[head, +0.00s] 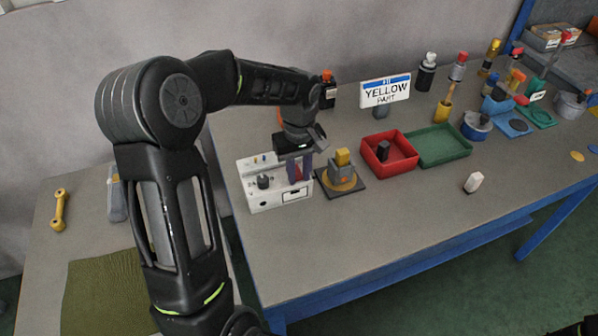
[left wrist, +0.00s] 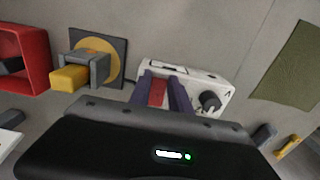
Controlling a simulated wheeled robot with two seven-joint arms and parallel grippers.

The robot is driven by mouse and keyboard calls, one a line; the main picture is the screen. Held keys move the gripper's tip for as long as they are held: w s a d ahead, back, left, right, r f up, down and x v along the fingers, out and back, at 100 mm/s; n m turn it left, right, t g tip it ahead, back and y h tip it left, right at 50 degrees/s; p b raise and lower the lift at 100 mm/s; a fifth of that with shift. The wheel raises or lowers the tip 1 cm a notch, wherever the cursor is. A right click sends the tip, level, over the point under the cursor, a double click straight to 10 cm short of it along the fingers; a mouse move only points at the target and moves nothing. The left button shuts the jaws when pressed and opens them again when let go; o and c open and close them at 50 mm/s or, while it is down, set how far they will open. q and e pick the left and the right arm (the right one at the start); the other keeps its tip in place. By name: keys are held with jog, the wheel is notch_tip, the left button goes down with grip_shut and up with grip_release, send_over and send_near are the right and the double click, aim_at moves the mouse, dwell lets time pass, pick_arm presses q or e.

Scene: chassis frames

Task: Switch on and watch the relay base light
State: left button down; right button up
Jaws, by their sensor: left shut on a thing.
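My left gripper (head: 299,172) reaches down over a white control box (head: 262,200) with a dark knob (head: 263,181). Its purple fingers are shut on a red switch piece (left wrist: 158,93) on the box, seen between them in the left wrist view. The box (left wrist: 205,78) also shows there, partly hidden by the fingers. Right beside the box, a grey base (head: 343,178) with a yellow block (head: 342,157) on top stands on a dark plate with a yellow disc. A small orange spot shows on the grey base; I cannot tell whether it is lit. My right gripper is out of view.
A red tray (head: 412,163) holding a dark part and a green tray (head: 462,154) stand to the right. A sign reading YELLOW PART (head: 386,90) stands behind. A white piece (head: 473,182) lies near the front. The front of the table is mostly clear.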

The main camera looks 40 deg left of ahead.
pick_arm(q)
jog(key=shift+r+p, duration=0.2)
jog(key=shift+p, duration=0.15)
jog(key=p, duration=0.1)
jog(key=g+h+p, duration=0.1)
jog(key=h+p, duration=0.1)
jog(key=shift+w+a+r+g, duration=0.25)
jog(key=shift+a+r+g, duration=0.05)
jog(key=shift+w+a+f+h+p, duration=0.1)
jog(key=shift+a+h+p, duration=0.05)
jog(key=shift+h+p, duration=0.4)
jog(key=shift+g, duration=0.3)
jog(key=c, duration=1.2)
grip_release()
jog(key=shift+f, duration=0.1)
